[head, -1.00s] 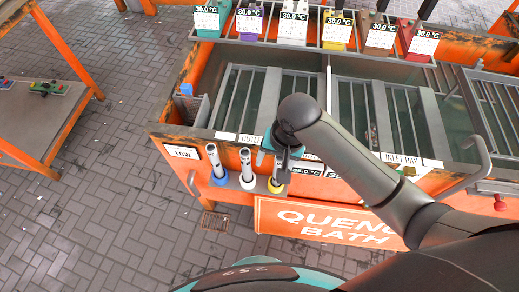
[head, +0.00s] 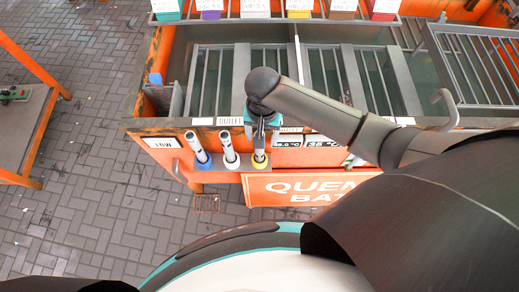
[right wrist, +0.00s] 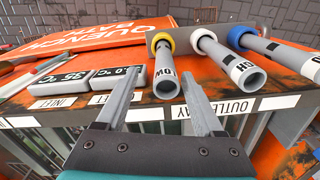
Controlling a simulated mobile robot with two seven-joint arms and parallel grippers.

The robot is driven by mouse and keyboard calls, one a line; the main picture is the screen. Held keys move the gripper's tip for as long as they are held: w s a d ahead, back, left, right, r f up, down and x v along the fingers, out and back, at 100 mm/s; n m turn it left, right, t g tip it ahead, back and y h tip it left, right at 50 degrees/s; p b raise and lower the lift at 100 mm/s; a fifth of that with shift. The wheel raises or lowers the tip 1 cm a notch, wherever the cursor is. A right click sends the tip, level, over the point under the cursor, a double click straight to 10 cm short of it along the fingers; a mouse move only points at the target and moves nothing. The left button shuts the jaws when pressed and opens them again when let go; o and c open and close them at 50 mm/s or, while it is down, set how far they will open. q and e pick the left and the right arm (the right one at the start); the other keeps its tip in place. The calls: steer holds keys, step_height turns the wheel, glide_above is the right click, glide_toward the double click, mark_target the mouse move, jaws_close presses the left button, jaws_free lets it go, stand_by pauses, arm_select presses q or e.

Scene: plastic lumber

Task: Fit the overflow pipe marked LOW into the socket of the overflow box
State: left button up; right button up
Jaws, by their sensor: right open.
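The pipe with the yellow collar (right wrist: 164,62) stands in a holder on the bath's front, and part of its lettering reads as an upside-down "OW". In the head view its yellow base (head: 259,161) shows below my right gripper (head: 262,137). My right gripper is open in the right wrist view (right wrist: 158,68), and the grey pipe's open end appears between its fingers, not clamped. A grey box (head: 164,100) with a blue part sits in the bath's left corner; I cannot make out a socket in it. My left gripper is out of view.
A white-collared pipe (head: 229,151) and a blue-collared pipe (head: 197,150) stand to the left. A "LOW" sign (head: 163,143) is on the orange bath front. Slatted grates (head: 220,80) cover the bath. An orange-legged table (head: 25,125) stands far left.

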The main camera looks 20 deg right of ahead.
mark_target(259, 153)
steer(key=f, duration=0.1)
steer(key=f+b, duration=0.1)
steer(key=f, duration=0.3)
steer(key=shift+a+f+b, duration=0.25)
steer(key=shift+a+b, duration=0.05)
steer(key=shift+b, duration=0.1)
jaws_close()
stand_by(0.4)
